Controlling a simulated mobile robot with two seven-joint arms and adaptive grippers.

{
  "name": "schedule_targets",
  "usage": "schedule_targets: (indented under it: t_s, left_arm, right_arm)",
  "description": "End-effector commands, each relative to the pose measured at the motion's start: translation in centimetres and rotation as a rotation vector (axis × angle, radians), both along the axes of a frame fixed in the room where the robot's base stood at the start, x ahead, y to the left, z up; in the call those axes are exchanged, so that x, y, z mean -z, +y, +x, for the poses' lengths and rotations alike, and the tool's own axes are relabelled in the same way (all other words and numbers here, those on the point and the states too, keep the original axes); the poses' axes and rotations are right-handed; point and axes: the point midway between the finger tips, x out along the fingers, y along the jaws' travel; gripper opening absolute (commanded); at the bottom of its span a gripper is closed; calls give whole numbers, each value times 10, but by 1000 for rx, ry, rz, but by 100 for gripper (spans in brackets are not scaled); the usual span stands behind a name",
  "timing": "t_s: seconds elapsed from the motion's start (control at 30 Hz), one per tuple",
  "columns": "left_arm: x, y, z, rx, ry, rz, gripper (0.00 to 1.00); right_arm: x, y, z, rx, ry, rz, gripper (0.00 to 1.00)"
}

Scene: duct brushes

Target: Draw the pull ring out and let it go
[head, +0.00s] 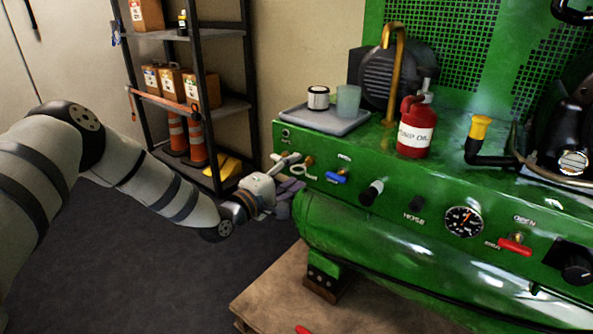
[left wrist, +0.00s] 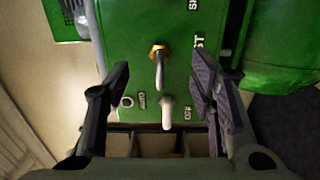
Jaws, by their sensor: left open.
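The pull ring (head: 302,171) is a pale ring hanging from a brass fitting on the left end of the green machine's front panel. In the left wrist view the pull ring (left wrist: 159,74) shows nearly edge-on below its brass nut. My left gripper (head: 284,186) is at the panel close to the ring. In the left wrist view its dark, purple-padded fingers (left wrist: 163,72) are wide apart, one on each side of the ring, with a gap on both sides. Whether the fingertips reach the ring's depth is hard to tell. My right gripper is not in view.
A pale toggle lever (left wrist: 167,112) sits beside the ring, also between the fingers in the left wrist view. A blue valve handle (head: 337,177) is to the ring's right.

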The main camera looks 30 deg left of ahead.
Motion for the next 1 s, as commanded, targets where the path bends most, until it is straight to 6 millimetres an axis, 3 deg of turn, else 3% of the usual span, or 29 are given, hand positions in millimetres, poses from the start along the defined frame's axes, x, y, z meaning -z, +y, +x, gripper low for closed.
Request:
schedule_targets:
  t_s: [0.43, 1.0]
  left_arm:
    - [-1, 0, -1, 0, 0, 0, 50]
    - [-2, 5, -59, 1, 0, -1, 50]
  right_arm:
    - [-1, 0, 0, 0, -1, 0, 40]
    - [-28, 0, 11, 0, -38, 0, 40]
